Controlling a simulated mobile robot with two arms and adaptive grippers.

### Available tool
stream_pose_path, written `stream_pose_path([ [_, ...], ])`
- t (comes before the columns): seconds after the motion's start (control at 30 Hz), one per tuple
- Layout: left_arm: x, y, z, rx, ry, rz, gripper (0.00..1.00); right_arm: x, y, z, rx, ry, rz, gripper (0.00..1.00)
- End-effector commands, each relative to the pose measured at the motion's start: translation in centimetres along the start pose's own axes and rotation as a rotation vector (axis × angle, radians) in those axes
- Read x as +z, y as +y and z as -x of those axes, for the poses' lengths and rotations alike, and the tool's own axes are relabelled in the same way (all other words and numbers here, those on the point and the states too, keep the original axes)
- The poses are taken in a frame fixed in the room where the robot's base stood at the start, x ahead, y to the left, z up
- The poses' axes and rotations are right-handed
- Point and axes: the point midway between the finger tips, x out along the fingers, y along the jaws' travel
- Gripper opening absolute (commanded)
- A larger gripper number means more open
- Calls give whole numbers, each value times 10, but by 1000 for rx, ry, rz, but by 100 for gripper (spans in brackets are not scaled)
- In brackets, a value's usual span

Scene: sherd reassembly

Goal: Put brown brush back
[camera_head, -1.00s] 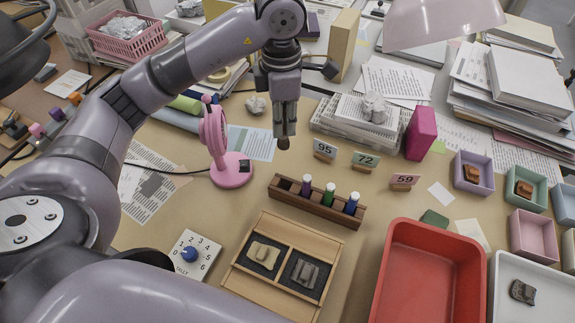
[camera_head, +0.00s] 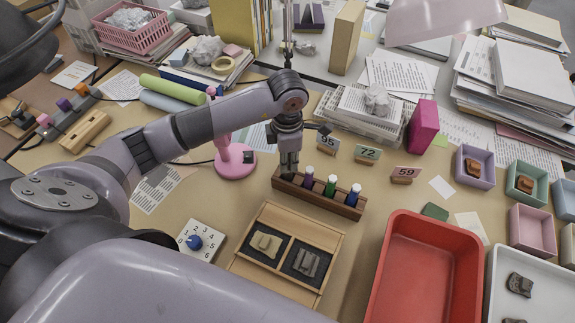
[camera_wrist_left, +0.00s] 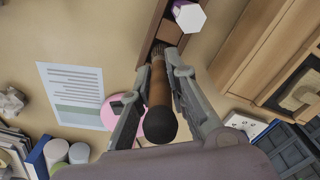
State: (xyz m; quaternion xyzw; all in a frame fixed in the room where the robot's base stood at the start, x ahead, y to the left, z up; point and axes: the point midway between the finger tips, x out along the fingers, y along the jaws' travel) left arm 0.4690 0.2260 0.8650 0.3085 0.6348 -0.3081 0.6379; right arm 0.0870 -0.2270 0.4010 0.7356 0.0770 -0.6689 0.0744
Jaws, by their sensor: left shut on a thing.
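My left gripper (camera_head: 289,172) is shut on the brown brush, at the left end of the wooden rack (camera_head: 322,204). In the left wrist view the brush (camera_wrist_left: 159,86) has a brown shaft and a rounded black end towards the camera. Its far end is at the rack (camera_wrist_left: 149,28), by an empty slot. I cannot tell whether it is inside the slot. In the head view the fingers mostly hide the brush. The rack also holds a purple-labelled bottle (camera_head: 308,178), a green one (camera_head: 330,186) and a blue one (camera_head: 353,195). My right gripper is not in view.
A pink lamp base (camera_head: 235,163) stands close left of the rack. A wooden case (camera_head: 333,247) with two sherds lies in front. A red tray (camera_head: 382,290) is at the right front.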

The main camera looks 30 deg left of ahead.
Motion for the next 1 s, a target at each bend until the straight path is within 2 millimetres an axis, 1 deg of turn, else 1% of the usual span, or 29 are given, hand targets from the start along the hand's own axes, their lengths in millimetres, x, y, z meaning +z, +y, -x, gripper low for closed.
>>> stream_pose_path([
  [0.1, -1, -2, -19, -5, 4, 1, 0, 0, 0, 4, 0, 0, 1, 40],
  [0.2, -1, -2, -32, -4, 3, 0, 0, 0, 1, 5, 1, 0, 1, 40],
  [0.27, -1, -1, -35, -2, 3, 0, 0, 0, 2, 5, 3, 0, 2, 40],
  [0.47, -1, 0, -35, 0, 2, 0, 0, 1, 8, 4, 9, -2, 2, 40],
  [0.57, -1, 0, -38, 0, 2, -1, 0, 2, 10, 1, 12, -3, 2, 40],
  [0.6, -1, 0, -38, -1, 2, -1, 16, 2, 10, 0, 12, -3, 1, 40],
  [0.9, -1, -1, -38, -2, 3, -1, 35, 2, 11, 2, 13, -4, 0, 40],
  [1.0, -1, -1, -37, -2, 3, -1, 35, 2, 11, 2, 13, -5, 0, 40],
])
